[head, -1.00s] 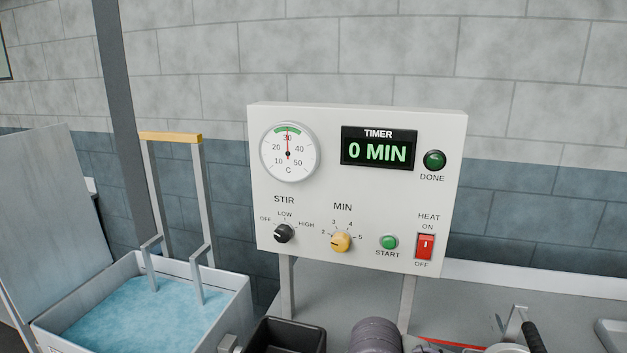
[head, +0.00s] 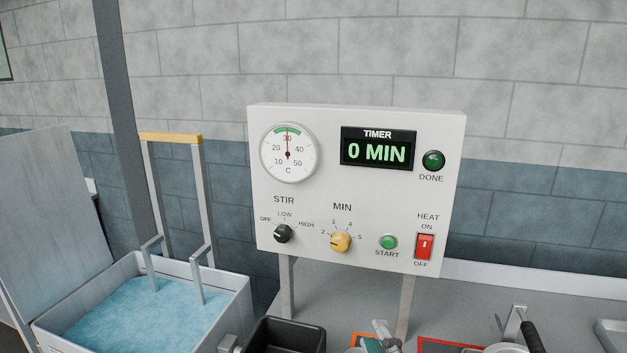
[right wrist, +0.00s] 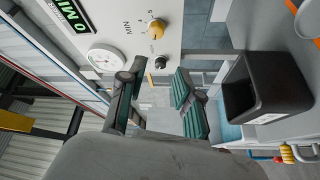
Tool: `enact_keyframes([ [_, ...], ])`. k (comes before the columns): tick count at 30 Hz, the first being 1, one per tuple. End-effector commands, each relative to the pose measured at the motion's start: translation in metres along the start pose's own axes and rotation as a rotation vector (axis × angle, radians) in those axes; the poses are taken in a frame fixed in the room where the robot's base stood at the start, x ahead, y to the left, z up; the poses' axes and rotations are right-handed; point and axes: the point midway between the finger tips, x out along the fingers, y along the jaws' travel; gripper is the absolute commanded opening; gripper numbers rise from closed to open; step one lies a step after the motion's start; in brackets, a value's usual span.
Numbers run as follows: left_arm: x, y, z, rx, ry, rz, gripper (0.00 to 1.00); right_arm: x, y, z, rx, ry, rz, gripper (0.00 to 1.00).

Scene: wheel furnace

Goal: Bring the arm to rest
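My right gripper (head: 380,338) shows only in part at the bottom edge of the head view, below the control panel (head: 357,188). In the right wrist view its two teal-padded fingers (right wrist: 156,98) stand apart with nothing between them. The gripper is clear of the panel and touches nothing that I can see. The panel also shows in the right wrist view (right wrist: 150,18), turned on its side. Its timer reads 0 MIN and the dial needle points near 30. My left gripper is in neither view.
A basin of blue water (head: 155,315) with a yellow-topped frame (head: 171,138) stands at the left. A black bin (head: 287,338) sits between basin and gripper; it is near the fingers in the right wrist view (right wrist: 264,88). A dark handle (head: 533,338) stands at the lower right.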

Motion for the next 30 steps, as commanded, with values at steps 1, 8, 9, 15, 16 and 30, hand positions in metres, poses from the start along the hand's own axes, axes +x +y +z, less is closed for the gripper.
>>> enact_keyframes([
  [1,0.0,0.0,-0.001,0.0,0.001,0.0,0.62,-0.014,-0.025,0.029,0.135,-0.118,-0.103,0.33],
  [8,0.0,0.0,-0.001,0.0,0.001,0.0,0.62,-0.108,-0.123,0.11,0.621,-0.61,-0.461,0.33],
  [9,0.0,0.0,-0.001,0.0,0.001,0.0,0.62,-0.124,-0.134,0.115,0.676,-0.675,-0.502,0.33],
  [15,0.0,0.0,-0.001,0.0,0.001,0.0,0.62,-0.198,-0.172,0.129,0.878,-0.957,-0.661,0.33],
  [16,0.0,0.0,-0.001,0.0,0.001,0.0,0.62,-0.208,-0.176,0.129,0.9,-0.992,-0.68,0.33],
  [30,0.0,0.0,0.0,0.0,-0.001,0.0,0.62,-0.26,-0.274,0.157,1.009,-1.24,-0.816,0.33],
])
